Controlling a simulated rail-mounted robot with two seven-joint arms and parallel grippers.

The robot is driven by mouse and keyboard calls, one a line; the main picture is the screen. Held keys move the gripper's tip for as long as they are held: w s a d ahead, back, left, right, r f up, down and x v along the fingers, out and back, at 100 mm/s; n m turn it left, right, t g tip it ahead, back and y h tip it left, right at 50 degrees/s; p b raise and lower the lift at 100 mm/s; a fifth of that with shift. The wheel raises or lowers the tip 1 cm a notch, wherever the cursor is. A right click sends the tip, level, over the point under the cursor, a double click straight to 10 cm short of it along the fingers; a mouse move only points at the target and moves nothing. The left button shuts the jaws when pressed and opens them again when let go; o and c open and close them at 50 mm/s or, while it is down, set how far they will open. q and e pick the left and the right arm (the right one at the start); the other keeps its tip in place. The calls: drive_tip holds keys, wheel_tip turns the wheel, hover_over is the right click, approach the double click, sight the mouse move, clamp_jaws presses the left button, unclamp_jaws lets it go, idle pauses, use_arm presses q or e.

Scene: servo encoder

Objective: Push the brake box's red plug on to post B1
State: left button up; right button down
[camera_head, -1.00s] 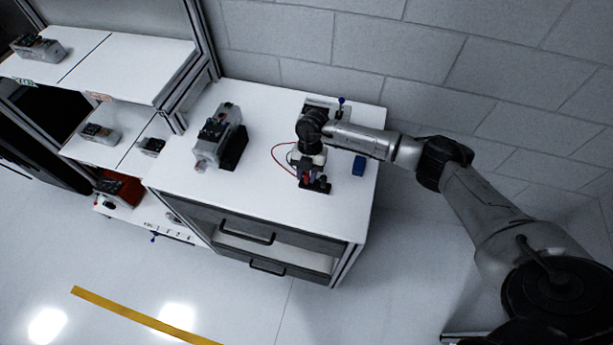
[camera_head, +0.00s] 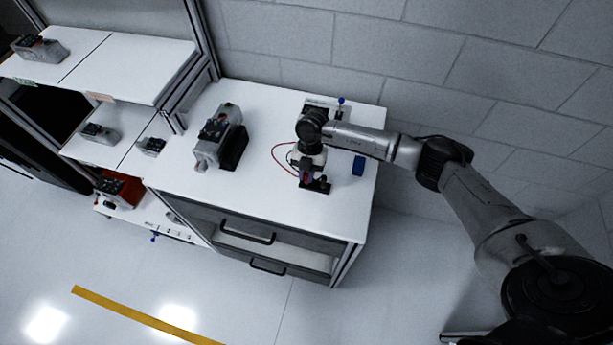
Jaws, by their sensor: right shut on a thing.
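My right gripper (camera_head: 306,178) points down over the white bench top and is shut on what appears to be the red plug, which is mostly hidden by the fingers. A thin red lead (camera_head: 275,155) loops out to the left of the gripper. A small black terminal base (camera_head: 317,187) sits under and just right of the fingertips. Post B1 cannot be made out, nor whether the plug touches it. A pale box (camera_head: 318,103), perhaps the brake box, is mostly hidden behind my right wrist. My left gripper is not in view.
A grey motor unit (camera_head: 208,150) stands left on the white bench (camera_head: 255,195). A blue block (camera_head: 359,165) lies right of the gripper, and a blue-knobbed lever (camera_head: 341,101) stands behind. Shelves (camera_head: 135,65) with units are at left. The bench front is clear.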

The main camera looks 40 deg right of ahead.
drive_tip(key=shift+r, duration=0.25)
idle(0.3)
drive_tip(key=shift+r+p, duration=2.3)
drive_tip(key=shift+p, duration=0.05)
